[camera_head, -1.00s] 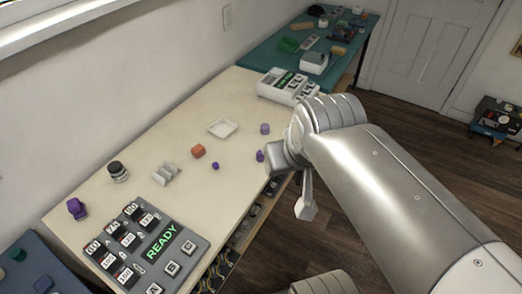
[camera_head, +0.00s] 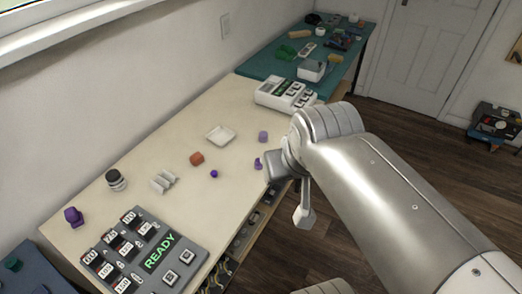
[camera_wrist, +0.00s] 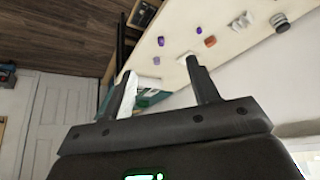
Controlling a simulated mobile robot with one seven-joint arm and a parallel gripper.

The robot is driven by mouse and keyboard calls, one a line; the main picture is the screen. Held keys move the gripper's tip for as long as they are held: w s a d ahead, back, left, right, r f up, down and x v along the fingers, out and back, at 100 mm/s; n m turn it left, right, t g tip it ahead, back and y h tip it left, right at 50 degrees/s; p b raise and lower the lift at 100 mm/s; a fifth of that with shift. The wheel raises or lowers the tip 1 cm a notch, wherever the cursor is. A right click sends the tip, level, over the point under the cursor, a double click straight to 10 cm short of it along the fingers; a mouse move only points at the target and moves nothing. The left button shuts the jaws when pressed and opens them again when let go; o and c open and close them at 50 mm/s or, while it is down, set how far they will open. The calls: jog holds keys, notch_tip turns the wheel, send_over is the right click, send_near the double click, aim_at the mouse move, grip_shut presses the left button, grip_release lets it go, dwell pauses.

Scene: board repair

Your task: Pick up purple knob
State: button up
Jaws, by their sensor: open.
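Several purple pieces lie on the cream bench, and I cannot tell for sure which is the knob. A small round purple piece (camera_head: 214,174) sits mid-bench beside an orange block. A darker purple piece (camera_head: 258,163) lies near the bench's front edge, next to my wrist. A pale purple cylinder (camera_head: 263,137) stands behind it. A larger purple piece (camera_head: 74,217) is at the left end. My gripper (camera_wrist: 164,80) is open and empty in the wrist view, apart from the bench. The purple pieces show beyond its fingers, one of them here (camera_wrist: 161,41). In the head view my arm partly hides the gripper.
The orange block (camera_head: 197,159), a white dish (camera_head: 221,134), a grey ridged holder (camera_head: 163,181) and a dark-lidded jar (camera_head: 116,180) stand on the bench. A grey READY panel (camera_head: 190,247) fills its near end. A white device (camera_head: 285,94) stands at the far end. Open floor lies right.

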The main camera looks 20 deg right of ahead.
jog(key=w+f+n+g, duration=0.1)
jog(key=w, duration=0.8)
jog(key=n+g, duration=0.3)
send_over(258, 159)
jog(key=s, duration=0.1)
jog(key=shift+y, duration=0.3)
notch_tip(258, 159, down, 27)
jog(key=shift+s+a+r, duration=0.1)
jog(key=shift+s, duration=0.05)
jog(key=shift+w+f, duration=0.2)
jog(key=shift+f, duration=0.7)
jog(key=shift+w+f, duration=0.15)
jog(key=shift+f, duration=0.75)
jog(key=shift+w+f, duration=0.2)
jog(key=shift+f, duration=0.7)
jog(key=c, duration=1.1)
